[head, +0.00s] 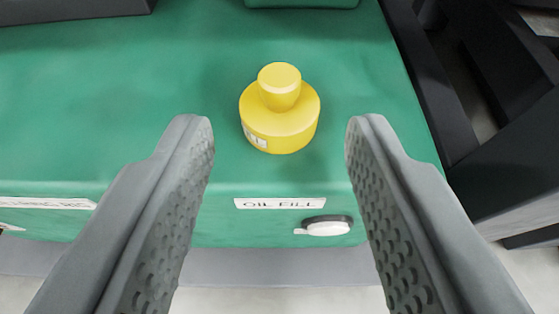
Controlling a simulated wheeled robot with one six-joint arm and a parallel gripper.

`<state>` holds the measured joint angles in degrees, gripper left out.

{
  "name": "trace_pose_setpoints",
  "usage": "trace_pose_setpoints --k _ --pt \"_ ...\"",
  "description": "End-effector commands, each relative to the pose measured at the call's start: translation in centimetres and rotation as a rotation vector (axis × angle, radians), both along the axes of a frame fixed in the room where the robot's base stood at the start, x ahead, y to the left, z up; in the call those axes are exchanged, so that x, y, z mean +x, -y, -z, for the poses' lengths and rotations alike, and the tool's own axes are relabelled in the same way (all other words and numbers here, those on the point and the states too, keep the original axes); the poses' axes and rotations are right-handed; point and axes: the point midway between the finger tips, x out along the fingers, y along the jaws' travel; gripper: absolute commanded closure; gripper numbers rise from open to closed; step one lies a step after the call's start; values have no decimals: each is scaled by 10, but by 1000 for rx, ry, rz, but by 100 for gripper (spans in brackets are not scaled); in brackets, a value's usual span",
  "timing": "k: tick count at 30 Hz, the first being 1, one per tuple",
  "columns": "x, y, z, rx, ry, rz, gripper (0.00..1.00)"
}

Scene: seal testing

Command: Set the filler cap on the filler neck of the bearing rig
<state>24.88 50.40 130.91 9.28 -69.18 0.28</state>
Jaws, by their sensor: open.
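The yellow filler cap (279,112), a wide round body with a narrower knob on top, sits upright on the green top of the bearing rig (150,110). A partly visible white label is on its front left side. No bare filler neck shows; whether one is under the cap is hidden. My gripper (280,133) is open and empty, with its grey fingers at the left and right of the picture. The cap shows between and just beyond the fingertips, and neither finger appears to touch it.
An "OIL FILL" label (280,203) and a white round fitting with a dark rim (327,227) are on the rig's front face. Dark frame bars (430,85) run along the right. A dark grey block (70,10) is at the back left. The green top around the cap is clear.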

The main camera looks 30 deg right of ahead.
Motion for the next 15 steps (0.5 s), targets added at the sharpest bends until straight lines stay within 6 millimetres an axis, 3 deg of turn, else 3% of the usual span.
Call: trace_pose_setpoints --k 6,15 --pt "-20 -14 -10 0 0 0 58" --pt "-26 -18 -13 0 0 0 58"
